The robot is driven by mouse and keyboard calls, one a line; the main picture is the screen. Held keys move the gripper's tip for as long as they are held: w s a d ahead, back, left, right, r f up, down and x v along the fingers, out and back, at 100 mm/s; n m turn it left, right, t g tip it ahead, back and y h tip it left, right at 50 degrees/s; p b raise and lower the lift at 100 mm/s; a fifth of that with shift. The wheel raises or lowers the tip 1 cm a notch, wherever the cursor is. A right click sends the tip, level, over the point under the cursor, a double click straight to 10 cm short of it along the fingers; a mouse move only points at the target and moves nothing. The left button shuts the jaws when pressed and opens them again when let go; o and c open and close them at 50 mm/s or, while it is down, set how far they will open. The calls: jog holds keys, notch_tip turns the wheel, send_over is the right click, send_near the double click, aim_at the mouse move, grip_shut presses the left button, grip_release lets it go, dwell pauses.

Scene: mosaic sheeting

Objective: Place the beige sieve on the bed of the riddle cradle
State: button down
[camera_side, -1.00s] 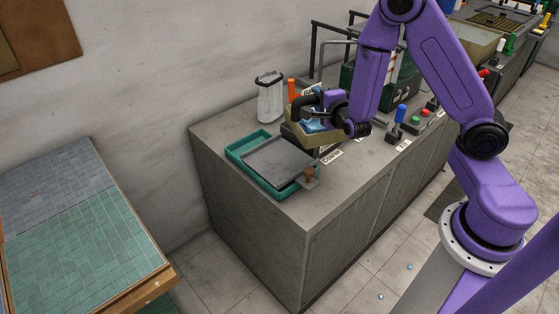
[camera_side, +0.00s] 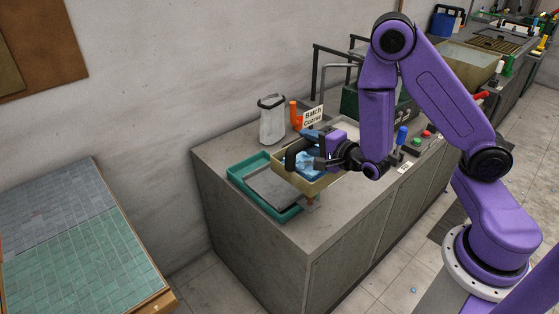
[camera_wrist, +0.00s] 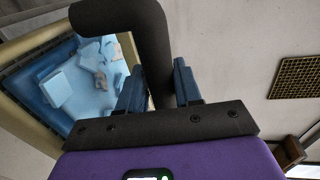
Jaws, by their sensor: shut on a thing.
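The beige sieve (camera_side: 324,184) hangs in my gripper (camera_side: 312,148) above the front right part of the grey counter, overlapping the right side of the teal tray in the side view. Pale blue tile pieces lie in it. In the wrist view, the sieve's beige rim (camera_wrist: 15,100) is at the left, and my gripper (camera_wrist: 160,78) is shut on its thick black bent handle (camera_wrist: 140,20). The teal tray (camera_side: 240,178) has a flat grey bed (camera_side: 268,189), partly hidden by the sieve. I cannot tell for sure whether this is the riddle cradle.
A white bag-like container (camera_side: 271,122), an orange pipe-like object (camera_side: 296,113) and a "Batch Coarse" sign (camera_side: 313,116) stand behind the sieve. A blue-handled lever (camera_side: 402,135) and push buttons (camera_side: 421,135) are at the right. The counter's front left corner is bare.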

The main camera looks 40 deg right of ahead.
jog(key=w+f, duration=0.1)
jog(key=w, duration=0.3)
jog(key=w+f, duration=0.1)
jog(key=w, duration=0.1)
jog(key=shift+w+f, duration=0.2)
jog(key=shift+f, duration=0.15)
jog(key=w+f, duration=0.5)
jog(key=f, duration=0.4)
jog(key=shift+w, duration=0.2)
jog(key=shift+f, duration=0.2)
jog(key=c, duration=0.8)
grip_release()
